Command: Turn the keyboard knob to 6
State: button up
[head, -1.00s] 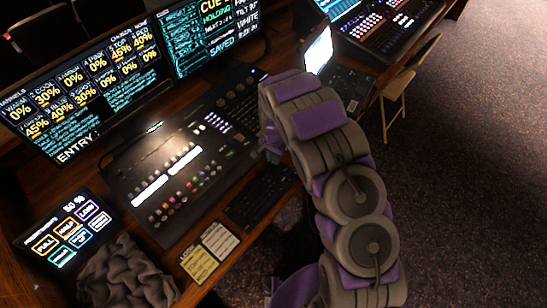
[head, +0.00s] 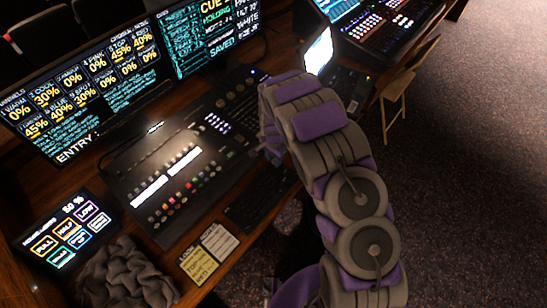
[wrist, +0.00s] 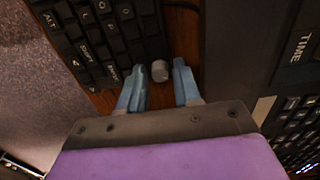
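The knob (wrist: 160,71) is a small grey cylinder beside the keyboard (wrist: 95,40), over a strip of brown wood in the wrist view. Any number or mark on it is too small to read. My gripper (wrist: 159,74) is open, with one blue-grey finger on each side of the knob. Narrow gaps seem to show between fingers and knob; I cannot tell whether either touches. In the head view the dark keyboard (head: 262,197) lies at the desk's front edge, partly behind my arm, and the knob and fingertips are hidden.
A mixing console (head: 180,170) fills the desk behind the keyboard; its dark side (wrist: 240,50) stands close right of my fingers in the wrist view. Notes (head: 208,252), a small screen (head: 70,232) and a grey cloth (head: 125,275) lie left. A chair (head: 400,85) stands right.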

jog(key=shift+o, duration=1)
jog(key=shift+r, duration=0.1)
notch_tip(320, 180, up, 17)
jog(key=p, duration=0.1)
